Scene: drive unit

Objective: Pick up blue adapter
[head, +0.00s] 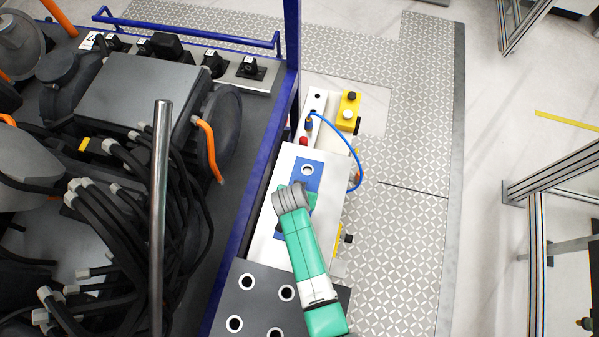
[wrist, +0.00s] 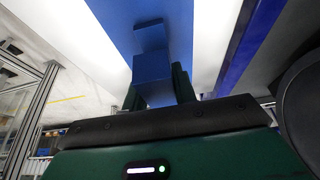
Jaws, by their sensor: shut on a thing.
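The blue adapter (wrist: 153,70) is a block with a smaller tilted upper part, seen in the wrist view. It sits between the two dark green fingers of my gripper (wrist: 158,86), which are shut on it. Behind it in that view is a blue strip on a white surface; whether the adapter touches it I cannot tell. In the head view, my green and grey arm is over a blue plate (head: 307,171) with a round hole, on a white-topped unit (head: 267,232). My arm hides the adapter and the fingertips there.
A dark plate with several ringed holes (head: 262,273) is at the near end. A yellow button box (head: 348,112) and a blue cable (head: 350,140) are at the far end. A blue-framed cart (head: 248,195) with black cables and a metal post (head: 160,215) stands left. Patterned floor (head: 405,240) lies right.

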